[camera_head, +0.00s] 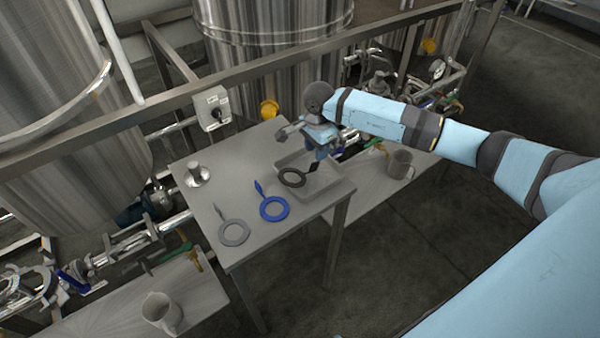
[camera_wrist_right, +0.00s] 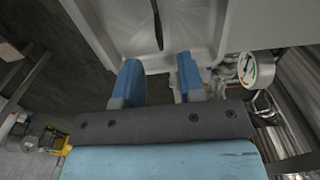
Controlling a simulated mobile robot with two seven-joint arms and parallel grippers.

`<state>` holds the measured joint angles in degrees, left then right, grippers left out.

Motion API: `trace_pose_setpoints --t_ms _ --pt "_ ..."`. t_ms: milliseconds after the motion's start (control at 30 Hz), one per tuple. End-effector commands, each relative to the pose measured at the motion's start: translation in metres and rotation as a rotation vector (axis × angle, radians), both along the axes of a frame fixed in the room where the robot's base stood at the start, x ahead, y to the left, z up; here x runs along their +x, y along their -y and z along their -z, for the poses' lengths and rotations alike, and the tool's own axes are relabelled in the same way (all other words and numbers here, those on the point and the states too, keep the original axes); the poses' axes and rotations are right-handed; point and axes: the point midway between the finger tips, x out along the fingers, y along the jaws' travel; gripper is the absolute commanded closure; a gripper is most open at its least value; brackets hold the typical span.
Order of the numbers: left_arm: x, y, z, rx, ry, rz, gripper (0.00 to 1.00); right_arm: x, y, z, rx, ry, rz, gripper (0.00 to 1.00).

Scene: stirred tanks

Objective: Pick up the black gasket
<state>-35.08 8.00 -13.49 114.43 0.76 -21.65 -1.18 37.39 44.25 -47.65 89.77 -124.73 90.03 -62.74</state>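The black gasket (camera_head: 303,181), a ring with a tab, lies in a shallow grey tray (camera_head: 335,189) at the right end of the small table. Its tab points to the upper right, near my right gripper (camera_head: 318,152). The right gripper is over the tray's far side, its blue fingers pointing down. In the right wrist view the right gripper (camera_wrist_right: 158,82) has its fingers apart with nothing between them. A thin dark strip (camera_wrist_right: 158,25), likely part of the gasket, shows beyond the fingertips. My left gripper is in neither view.
A blue gasket (camera_head: 274,214) and a grey gasket (camera_head: 234,238) lie on the table (camera_head: 205,215) left of the tray. A metal fitting (camera_head: 197,176) stands at its far left. Steel tanks, a rail and a switch box (camera_head: 213,108) stand behind.

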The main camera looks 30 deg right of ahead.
Motion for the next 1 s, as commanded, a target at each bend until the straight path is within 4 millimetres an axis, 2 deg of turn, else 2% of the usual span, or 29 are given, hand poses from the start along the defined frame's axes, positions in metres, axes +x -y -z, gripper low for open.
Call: trace_pose_setpoints --t_ms 267,533,833,867,1000 --pt "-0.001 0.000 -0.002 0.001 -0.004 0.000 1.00 0.000 0.000 0.023 0.003 -0.001 0.000 0.64" --pt "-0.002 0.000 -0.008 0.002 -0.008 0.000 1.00 0.000 0.001 0.061 0.003 -0.001 0.001 0.64" --pt "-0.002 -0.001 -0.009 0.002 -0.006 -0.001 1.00 0.000 0.002 0.068 0.002 0.001 0.000 0.64" --pt "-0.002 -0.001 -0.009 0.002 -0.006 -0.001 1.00 0.000 0.001 0.068 0.002 0.001 0.000 0.68" --pt "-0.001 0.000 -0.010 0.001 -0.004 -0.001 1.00 0.000 0.002 0.068 0.002 0.001 0.000 1.00"
